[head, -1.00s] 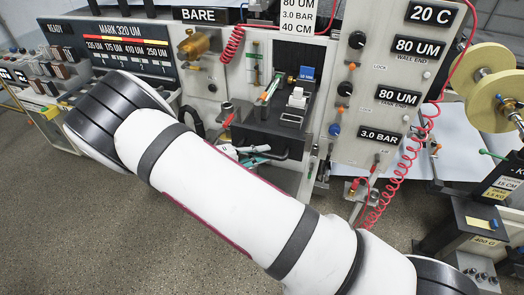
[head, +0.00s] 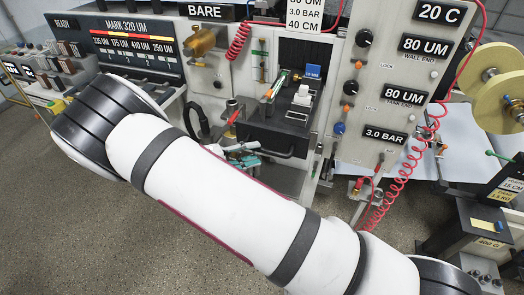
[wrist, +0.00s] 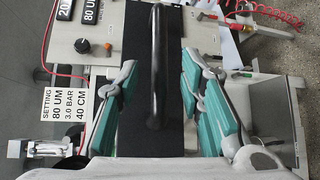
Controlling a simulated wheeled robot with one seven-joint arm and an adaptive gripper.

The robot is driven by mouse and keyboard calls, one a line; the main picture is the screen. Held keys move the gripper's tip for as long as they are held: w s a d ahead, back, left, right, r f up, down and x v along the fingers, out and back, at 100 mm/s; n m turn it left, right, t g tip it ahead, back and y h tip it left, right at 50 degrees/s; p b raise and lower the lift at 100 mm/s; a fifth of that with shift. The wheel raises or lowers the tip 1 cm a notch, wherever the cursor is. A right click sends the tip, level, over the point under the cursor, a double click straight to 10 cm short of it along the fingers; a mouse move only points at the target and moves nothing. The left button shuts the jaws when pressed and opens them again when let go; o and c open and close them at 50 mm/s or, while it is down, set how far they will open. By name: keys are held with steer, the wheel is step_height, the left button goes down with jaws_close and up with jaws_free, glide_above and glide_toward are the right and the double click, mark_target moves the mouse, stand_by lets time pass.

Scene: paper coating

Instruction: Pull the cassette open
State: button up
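The black cassette (head: 280,130) sits in the opening of the machine front, with white and blue pieces on top. Its dark bar handle (head: 264,148) runs across its front face. In the wrist view, the handle (wrist: 157,75) stands out from the black cassette front (wrist: 134,70). My gripper (wrist: 160,80) has its teal-padded fingers apart, one on each side of the handle, with visible gaps. In the head view, my gripper (head: 243,155) is at the left part of the cassette front, partly hidden behind my arm.
A control panel (head: 395,80) with knobs and labels stands right of the cassette. A red coiled hose (head: 395,190) hangs below it. A brass part (head: 203,40) juts out at the left. Open floor (head: 70,220) lies in front.

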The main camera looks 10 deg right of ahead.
steer(key=v, duration=0.7)
steer(key=shift+a+r, duration=0.1)
steer(key=s+d+r+m+g+y+b, duration=0.1)
steer(key=s+d+r+g+y, duration=0.1)
steer(key=s+d+r+y, duration=0.45)
steer(key=s+d+r+m+g+y, duration=0.1)
steer(key=d+r+m+g+y, duration=0.1)
steer(key=d+r+y, duration=0.5)
steer(key=s+d+r+t+y+b, duration=0.1)
steer(key=s+d+r+t+y, duration=0.1)
steer(key=s+r+t, duration=0.4)
steer(key=s+r, duration=0.5)
steer(key=s, duration=0.4)
steer(key=shift+d+r+m+t+y, duration=0.15)
steer(key=shift+r+m+t+y, duration=0.15)
steer(key=shift+m+t+y, duration=0.1)
